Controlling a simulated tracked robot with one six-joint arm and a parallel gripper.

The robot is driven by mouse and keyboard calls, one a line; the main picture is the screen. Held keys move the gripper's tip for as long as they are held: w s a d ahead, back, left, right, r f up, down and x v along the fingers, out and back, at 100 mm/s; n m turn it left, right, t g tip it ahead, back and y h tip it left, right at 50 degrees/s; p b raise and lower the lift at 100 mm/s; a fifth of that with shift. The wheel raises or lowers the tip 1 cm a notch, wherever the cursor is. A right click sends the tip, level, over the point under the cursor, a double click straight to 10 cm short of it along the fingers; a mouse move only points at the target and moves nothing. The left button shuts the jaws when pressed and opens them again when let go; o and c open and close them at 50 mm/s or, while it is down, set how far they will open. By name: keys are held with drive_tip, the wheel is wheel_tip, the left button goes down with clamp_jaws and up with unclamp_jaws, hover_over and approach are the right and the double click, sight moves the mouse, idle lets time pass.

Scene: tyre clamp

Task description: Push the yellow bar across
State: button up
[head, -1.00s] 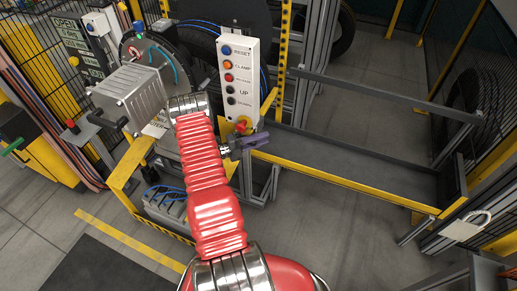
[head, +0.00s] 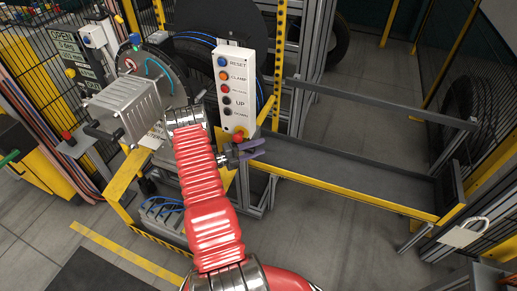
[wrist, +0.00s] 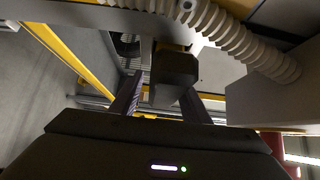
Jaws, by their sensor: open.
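A long yellow bar (head: 345,193) runs along the front edge of a grey trough, from beside the button panel to the lower right in the head view. My gripper (head: 248,151), with purple fingers, is at the bar's left end, just below the button panel. Whether it touches the bar cannot be told. In the wrist view my gripper (wrist: 160,88) has its two fingers apart, with a dark block showing beyond them. A yellow rail crosses the upper left of that view; I cannot tell if it is the same bar.
The white button panel (head: 235,85) stands directly above my gripper. A grey motor housing (head: 133,100) and a round clamp plate are left of my arm. A padlock (head: 466,231) hangs at the right. A ribbed hose (wrist: 245,38) is close in the wrist view. Floor before the trough is clear.

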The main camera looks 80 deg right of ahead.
drive_tip(key=v, duration=1.3)
idle(0.4)
